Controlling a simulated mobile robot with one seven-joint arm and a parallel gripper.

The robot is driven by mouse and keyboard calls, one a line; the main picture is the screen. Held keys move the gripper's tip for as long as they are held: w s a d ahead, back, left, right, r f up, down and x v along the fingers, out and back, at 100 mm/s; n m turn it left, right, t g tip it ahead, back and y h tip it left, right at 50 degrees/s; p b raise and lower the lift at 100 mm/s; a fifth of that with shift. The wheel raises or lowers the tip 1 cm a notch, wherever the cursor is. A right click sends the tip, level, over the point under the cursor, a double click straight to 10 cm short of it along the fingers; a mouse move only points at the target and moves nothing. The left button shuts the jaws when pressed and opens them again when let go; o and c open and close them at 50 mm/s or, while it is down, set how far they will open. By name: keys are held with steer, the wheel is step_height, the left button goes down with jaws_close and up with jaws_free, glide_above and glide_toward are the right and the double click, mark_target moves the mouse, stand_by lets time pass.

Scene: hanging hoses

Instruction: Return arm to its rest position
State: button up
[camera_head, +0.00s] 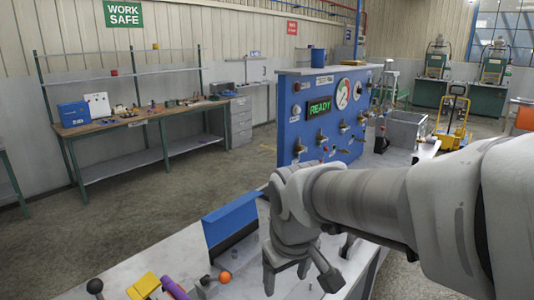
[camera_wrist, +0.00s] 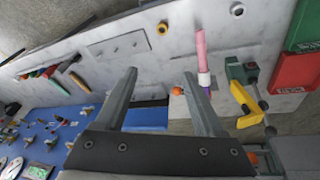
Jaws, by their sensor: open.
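My gripper (camera_head: 300,278) hangs low over the white workbench (camera_head: 150,255) in the head view, at the end of my arm, which reaches in from the right. In the wrist view my gripper (camera_wrist: 160,75) shows its two grey fingers spread apart. Nothing is between the fingertips; the pale bench surface and part of a blue object lie beyond them. The exact gap between fingers and bench cannot be told.
A blue panel (camera_head: 327,108) with a green READY display and several fittings stands behind my arm. A blue bin-like part (camera_head: 231,219), an orange ball (camera_head: 225,277), a yellow object (camera_head: 143,286) and a purple one (camera_head: 173,289) are on the bench. A pink-and-purple piece (camera_wrist: 202,55) shows near the right finger.

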steer(key=s+d+r+m+t, duration=0.2)
steer(key=s+d+m, duration=0.3)
steer(key=s+d, duration=0.5)
steer(key=shift+s+d+r, duration=0.25)
steer(key=shift+d+r, duration=0.1)
steer(key=shift+r, duration=0.35)
